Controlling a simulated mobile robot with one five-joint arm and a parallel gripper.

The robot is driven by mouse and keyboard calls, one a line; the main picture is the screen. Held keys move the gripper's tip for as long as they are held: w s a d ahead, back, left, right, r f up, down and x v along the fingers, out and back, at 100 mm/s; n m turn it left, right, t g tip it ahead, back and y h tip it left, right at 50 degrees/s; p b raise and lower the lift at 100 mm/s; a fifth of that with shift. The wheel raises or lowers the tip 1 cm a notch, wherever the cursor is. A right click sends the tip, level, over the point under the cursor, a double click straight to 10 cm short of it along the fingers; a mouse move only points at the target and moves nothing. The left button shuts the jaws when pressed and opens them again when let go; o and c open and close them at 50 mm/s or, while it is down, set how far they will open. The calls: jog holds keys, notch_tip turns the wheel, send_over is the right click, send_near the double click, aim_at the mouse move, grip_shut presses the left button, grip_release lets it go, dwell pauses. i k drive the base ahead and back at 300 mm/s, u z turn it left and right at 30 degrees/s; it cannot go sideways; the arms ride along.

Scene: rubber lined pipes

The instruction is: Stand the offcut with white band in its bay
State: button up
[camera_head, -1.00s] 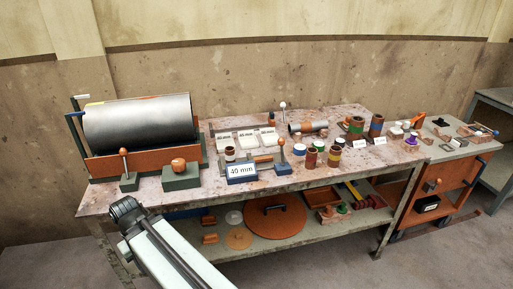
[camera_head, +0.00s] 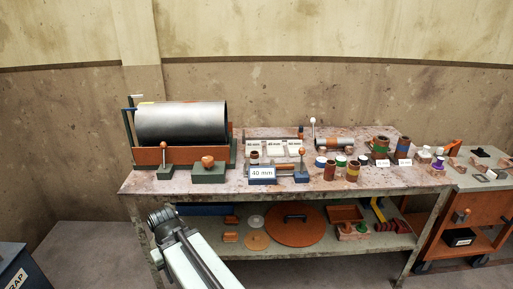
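A small brown offcut with a pale band or rim (camera_head: 254,157) stands on the bench behind the blue "40 mm" block (camera_head: 262,175); it may be the white-banded one, but it is too small to be sure. Pale bays or cards with "mm" labels (camera_head: 275,148) lie just behind it. Other brown offcuts stand to the right, one with a yellow band (camera_head: 353,171) and one reddish (camera_head: 330,170). My pale arm with a dark joint shows at the lower left, in front of the bench. No gripper fingers can be made out, and nothing held is visible.
A large grey lined pipe (camera_head: 180,122) rests in an orange cradle at the bench's left. Banded pipes (camera_head: 380,147) stand at the right by white labels. A lower shelf holds an orange disc (camera_head: 295,225). A scrap bin (camera_head: 18,272) is at the lower left; an orange cart (camera_head: 460,215) is at right.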

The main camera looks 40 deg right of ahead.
aim_at(254, 155)
jog(key=u, duration=0.05)
jog(key=i, duration=0.9)
